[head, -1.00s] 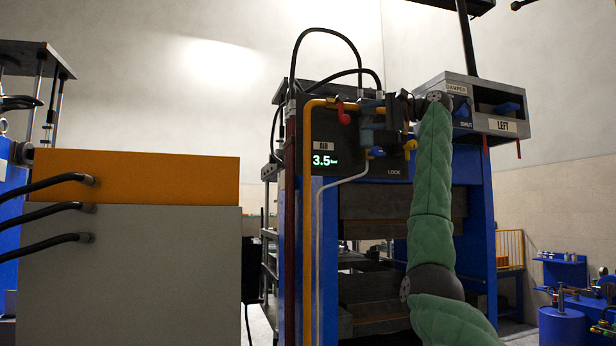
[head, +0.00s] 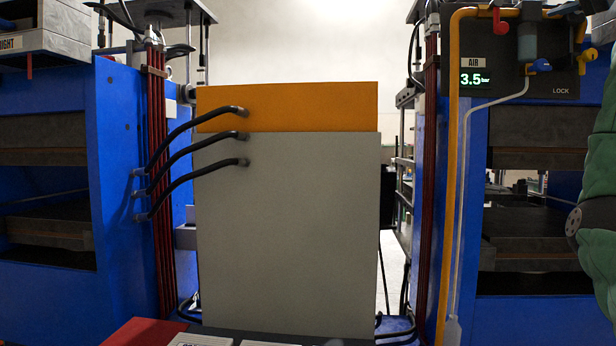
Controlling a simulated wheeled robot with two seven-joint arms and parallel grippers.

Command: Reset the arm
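My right arm (head: 600,180), in a green padded sleeve, shows at the right edge of the head view, in front of the right-hand blue press. Its upper part and its gripper are cut off by the frame. No part of my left arm or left gripper shows. The air panel (head: 520,60) on the right press reads 3.5 bar, with a red handle (head: 500,18) and a blue valve (head: 540,66) on it.
A grey cabinet (head: 290,240) with an orange top (head: 290,106) stands between the two blue presses. Black hoses (head: 180,150) run from it to the left press (head: 122,200). A red surface (head: 145,331) shows at the bottom edge.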

